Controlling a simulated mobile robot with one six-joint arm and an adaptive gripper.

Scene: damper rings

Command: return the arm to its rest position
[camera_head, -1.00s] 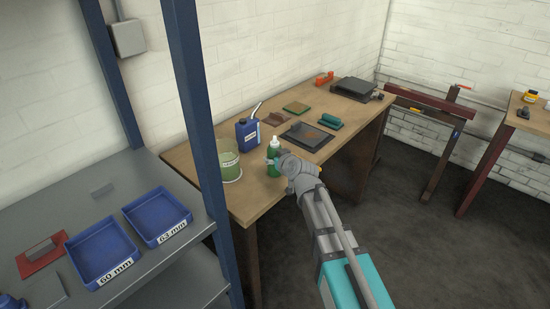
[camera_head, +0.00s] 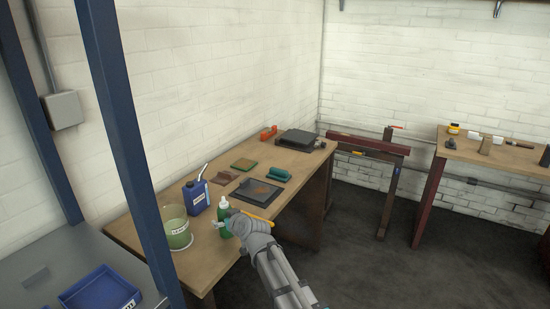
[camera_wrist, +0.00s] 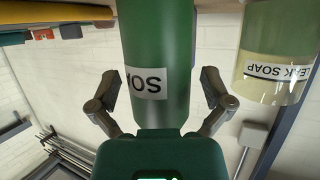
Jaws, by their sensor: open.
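My gripper (camera_head: 222,226) is at the near edge of the wooden workbench, beside a green bottle (camera_head: 226,205) with a white tip. In the wrist view, which is upside down, my gripper (camera_wrist: 162,88) is open, with one finger on each side of the green bottle (camera_wrist: 158,40). The bottle carries a white label with part of "SOAP" showing. Gaps show between the fingers and the bottle.
A clear tub of leak soap (camera_head: 176,230) and a blue can (camera_head: 196,198) stand close to the bottle. A dark tray (camera_head: 258,192) lies behind my gripper. A blue shelf post (camera_head: 128,140) rises at left. Open floor (camera_head: 365,255) lies right of the workbench (camera_head: 205,272).

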